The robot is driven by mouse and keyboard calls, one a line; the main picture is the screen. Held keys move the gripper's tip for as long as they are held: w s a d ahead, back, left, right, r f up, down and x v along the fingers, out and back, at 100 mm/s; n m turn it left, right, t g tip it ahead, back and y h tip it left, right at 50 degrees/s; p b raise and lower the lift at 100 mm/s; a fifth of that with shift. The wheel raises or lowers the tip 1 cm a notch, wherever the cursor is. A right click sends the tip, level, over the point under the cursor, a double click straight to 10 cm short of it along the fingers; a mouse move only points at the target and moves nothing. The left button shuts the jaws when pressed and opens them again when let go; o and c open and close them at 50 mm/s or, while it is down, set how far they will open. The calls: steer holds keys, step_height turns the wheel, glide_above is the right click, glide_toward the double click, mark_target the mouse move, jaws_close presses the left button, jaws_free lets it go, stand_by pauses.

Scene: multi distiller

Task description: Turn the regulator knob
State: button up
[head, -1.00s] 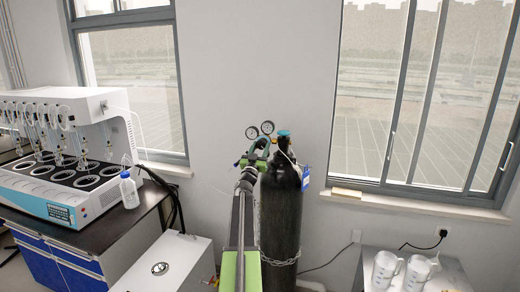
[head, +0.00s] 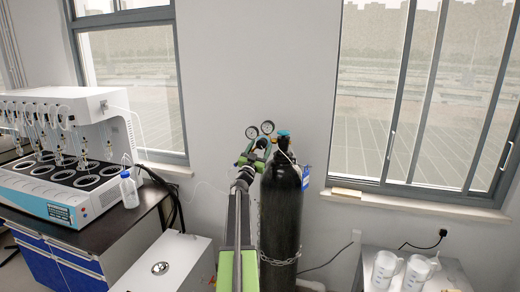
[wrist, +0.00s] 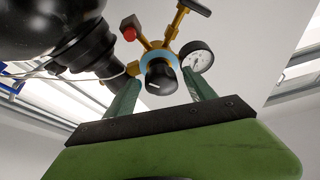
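The regulator knob (wrist: 161,78) is black with a white mark and sits on a brass regulator body with a blue ring (wrist: 176,62). In the wrist view it lies between the two green fingers of my gripper (wrist: 163,92), which is open. A gap shows on both sides of the knob. In the head view my gripper (head: 256,152) is at the regulator, just left of the top of the black gas cylinder (head: 281,210). There the knob is hidden behind my gripper and arm.
Two round gauges, a left one (head: 251,132) and a right one (head: 267,127), stand above my gripper. The wrist view shows a gauge (wrist: 197,57) near the right finger and a red block (wrist: 131,27). A distiller (head: 75,170) stands left; a table with jugs (head: 385,270) stands right.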

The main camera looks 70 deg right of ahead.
steer(key=b+v, duration=0.6)
steer(key=v, duration=1.1)
steer(key=shift+a+b, duration=0.15)
steer(key=shift+b, duration=0.15)
steer(key=shift+f, duration=0.1)
